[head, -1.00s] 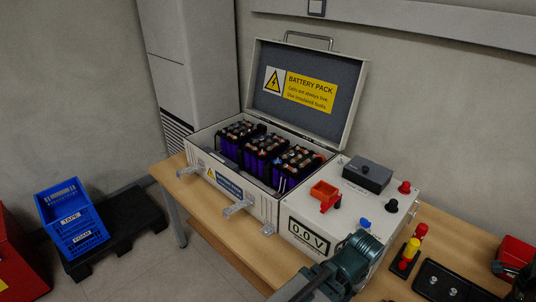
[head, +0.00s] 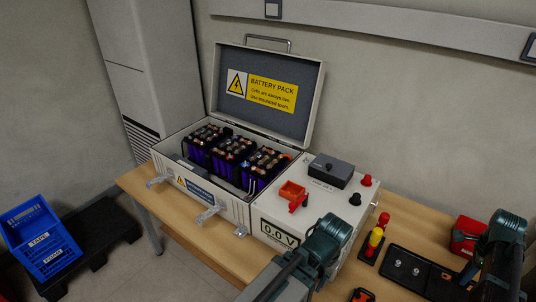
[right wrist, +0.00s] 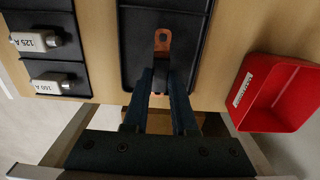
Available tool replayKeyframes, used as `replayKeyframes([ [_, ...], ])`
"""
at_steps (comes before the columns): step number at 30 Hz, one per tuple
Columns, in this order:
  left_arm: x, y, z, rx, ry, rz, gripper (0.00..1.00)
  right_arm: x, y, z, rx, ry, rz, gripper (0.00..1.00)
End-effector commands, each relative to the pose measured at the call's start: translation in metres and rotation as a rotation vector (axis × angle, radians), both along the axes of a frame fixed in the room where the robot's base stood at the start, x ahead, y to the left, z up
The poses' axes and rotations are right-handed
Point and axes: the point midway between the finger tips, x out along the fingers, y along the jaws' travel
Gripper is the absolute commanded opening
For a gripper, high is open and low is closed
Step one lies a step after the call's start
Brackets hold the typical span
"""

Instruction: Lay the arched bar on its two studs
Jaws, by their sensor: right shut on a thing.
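In the right wrist view the fingers of my right gripper (right wrist: 160,88) are shut on the arched bar (right wrist: 162,40). Its copper end with a round hole sticks out beyond the fingertips, over a black tray (right wrist: 130,50). The rest of the bar is hidden by the fingers, and I cannot tell whether it touches the tray. In the head view the right arm stands at the lower right. The open battery pack (head: 203,197) holds several purple cells (head: 232,156) with copper-coloured pieces on top. I cannot make out the two studs. My left arm shows at bottom centre; its gripper is out of sight.
A red bin (right wrist: 280,95) is right of the tray; fuses (right wrist: 36,41) lie left. In the head view a white meter box (head: 272,232) carries an orange holder (head: 293,192) and a grey box (head: 331,170). The raised lid (head: 265,100) stands behind the cells.

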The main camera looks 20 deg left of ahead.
Motion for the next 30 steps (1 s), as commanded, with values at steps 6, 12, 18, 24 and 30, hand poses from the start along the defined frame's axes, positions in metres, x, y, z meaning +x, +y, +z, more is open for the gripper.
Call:
replayKeyframes([
  [6, 0.0, 0.0, 0.012, 0.0, 0.0, 0.0, 0.5, 0.0, 0.0, 0.012, 0.0, 0.0, 0.0, 0.0],
  [12, 0.0, 0.0, 0.05, 0.0, 0.0, 0.0, 0.5, 0.0, 0.0, 0.05, 0.0, 0.0, 0.0, 0.0],
  [18, 0.0, 0.0, 0.108, 0.0, 0.0, 0.001, 0.5, 0.0, 0.0, 0.108, 0.0, 0.0, 0.0, 0.0],
  [24, 0.0, 0.0, 0.161, 0.0, 0.0, 0.001, 0.5, 0.0, 0.0, 0.161, 0.0, 0.0, 0.0, 0.0],
  [30, 0.0, 0.0, 0.179, 0.0, 0.0, 0.001, 0.5, 0.0, 0.0, 0.179, 0.0, 0.0, 0.0, 0.0],
])
